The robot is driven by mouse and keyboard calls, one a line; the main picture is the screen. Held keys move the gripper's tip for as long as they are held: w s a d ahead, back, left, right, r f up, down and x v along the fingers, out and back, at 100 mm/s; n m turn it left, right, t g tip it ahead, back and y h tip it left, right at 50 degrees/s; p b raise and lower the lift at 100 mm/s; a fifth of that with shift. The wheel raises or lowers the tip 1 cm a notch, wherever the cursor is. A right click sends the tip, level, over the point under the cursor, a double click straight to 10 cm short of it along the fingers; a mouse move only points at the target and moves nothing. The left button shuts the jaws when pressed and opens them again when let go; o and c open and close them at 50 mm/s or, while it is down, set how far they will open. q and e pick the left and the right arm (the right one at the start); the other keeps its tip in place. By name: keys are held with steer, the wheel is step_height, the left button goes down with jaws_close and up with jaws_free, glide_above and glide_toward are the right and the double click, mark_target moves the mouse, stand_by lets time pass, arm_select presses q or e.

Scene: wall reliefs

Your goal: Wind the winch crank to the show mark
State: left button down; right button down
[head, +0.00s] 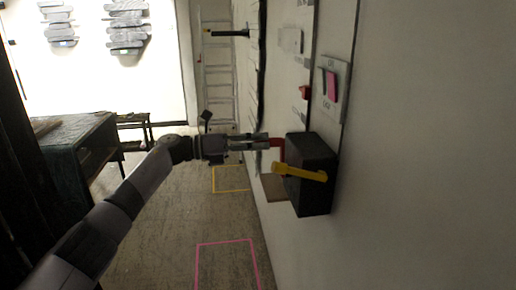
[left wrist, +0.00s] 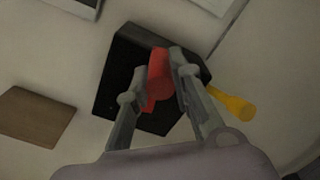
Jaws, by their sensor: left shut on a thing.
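The winch is a black box (head: 312,148) fixed to the wall, also seen in the left wrist view (left wrist: 128,75). A red handle (head: 277,152) stands out on its left side, and a yellow lever (head: 302,173) crosses its front. My left gripper (head: 266,143) is shut on the red handle. In the left wrist view the red handle (left wrist: 159,80) sits between both fingers, and the yellow lever (left wrist: 230,103) shows at the right, apart from them. The fingers partly hide the handle and box. I cannot make out the show mark. My right gripper is out of view.
A wall panel with a pink square (head: 332,87) and a small red block (head: 304,92) are above the winch. A brown board (head: 273,188) is at its left. A dark table (head: 75,150) stands left. Pink (head: 226,243) and yellow outlines mark open floor.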

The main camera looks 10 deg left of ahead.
arm_select(q)
steer(key=shift+w+a+r, duration=0.15)
steer(key=shift+r, duration=0.05)
stand_by(0.3)
steer(key=c, duration=1.8)
jaws_free()
steer(key=o, duration=0.4)
steer(key=shift+w+f, duration=0.1)
steer(key=shift+f, duration=0.05)
steer(key=v, duration=1.2)
